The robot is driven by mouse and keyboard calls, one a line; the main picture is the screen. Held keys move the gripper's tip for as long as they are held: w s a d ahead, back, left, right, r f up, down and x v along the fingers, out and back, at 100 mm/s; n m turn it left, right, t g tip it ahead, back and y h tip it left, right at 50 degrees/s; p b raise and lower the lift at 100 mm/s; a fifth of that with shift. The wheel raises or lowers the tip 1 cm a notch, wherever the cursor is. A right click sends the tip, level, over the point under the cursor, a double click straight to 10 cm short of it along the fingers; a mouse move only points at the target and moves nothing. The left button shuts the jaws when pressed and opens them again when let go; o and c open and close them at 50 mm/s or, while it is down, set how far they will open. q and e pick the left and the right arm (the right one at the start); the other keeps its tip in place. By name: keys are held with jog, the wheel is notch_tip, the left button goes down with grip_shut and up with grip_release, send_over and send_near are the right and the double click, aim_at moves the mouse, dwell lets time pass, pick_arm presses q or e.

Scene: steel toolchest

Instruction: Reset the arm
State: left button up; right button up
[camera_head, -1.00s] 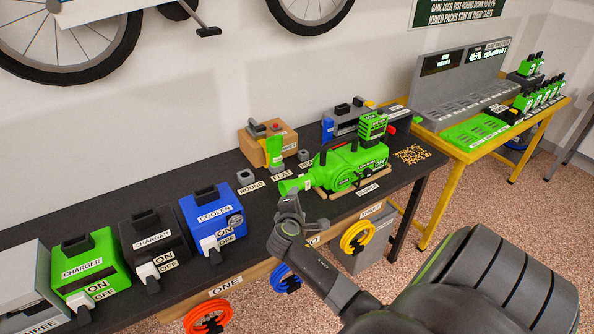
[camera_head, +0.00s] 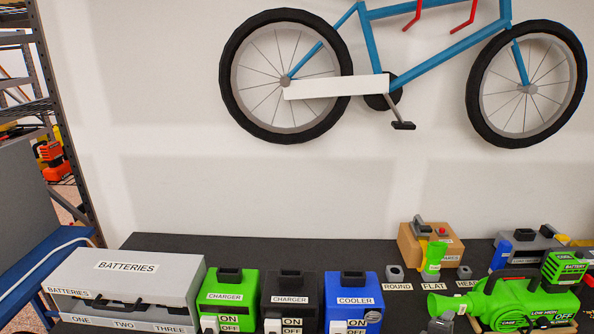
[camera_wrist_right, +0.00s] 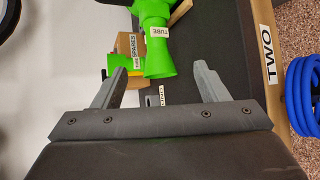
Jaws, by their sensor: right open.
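My right gripper (camera_wrist_right: 160,82) shows in the right wrist view with its two grey fingers spread wide apart and nothing between the tips. The green blower (camera_head: 515,303) lies at the right end of the black bench in the head view. Its nozzle, labelled TUBE, also shows in the right wrist view (camera_wrist_right: 157,62), beyond and between the fingertips, apart from them as far as I can tell. In the head view, a small grey piece at the bottom edge, below the nozzle, may be part of that gripper. My left gripper is not in view.
On the black bench (camera_head: 300,250) stand a grey BATTERIES box (camera_head: 130,285), a green charger (camera_head: 228,292), a black charger (camera_head: 289,295), a blue cooler (camera_head: 352,298) and a brown spares box (camera_head: 430,243). A bicycle (camera_head: 390,80) hangs on the wall. A blue hose (camera_wrist_right: 302,95) hangs beside the bench.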

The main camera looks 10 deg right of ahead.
jog(key=s+a+m+g+y, duration=0.25)
jog(key=s+a+m, duration=0.2)
jog(key=s, duration=0.55)
jog(key=s+a+m+g+y, duration=0.1)
jog(key=s+a+m+y, duration=0.3)
jog(key=s, duration=0.5)
jog(key=s+a+m+g+y, duration=0.1)
jog(key=s+a+m+y, duration=0.2)
jog(key=s+a, duration=0.5)
jog(key=s+d+f+g+b, duration=0.1)
jog(key=d+f, duration=0.1)
jog(key=f, duration=1.2)
jog(key=s+d+f+b, duration=0.2)
jog(key=f, duration=1.2)
jog(key=s+a+f+g+b, duration=0.1)
jog(key=s+f, duration=1.3)
jog(key=f, duration=0.3)
jog(key=shift+a+f+b, duration=0.25)
jog(key=shift+a+b, duration=0.1)
jog(key=shift+b, duration=0.05)
jog(key=shift+s+g, duration=0.1)
jog(key=shift+g, duration=0.15)
jog(key=shift+c, duration=0.4)
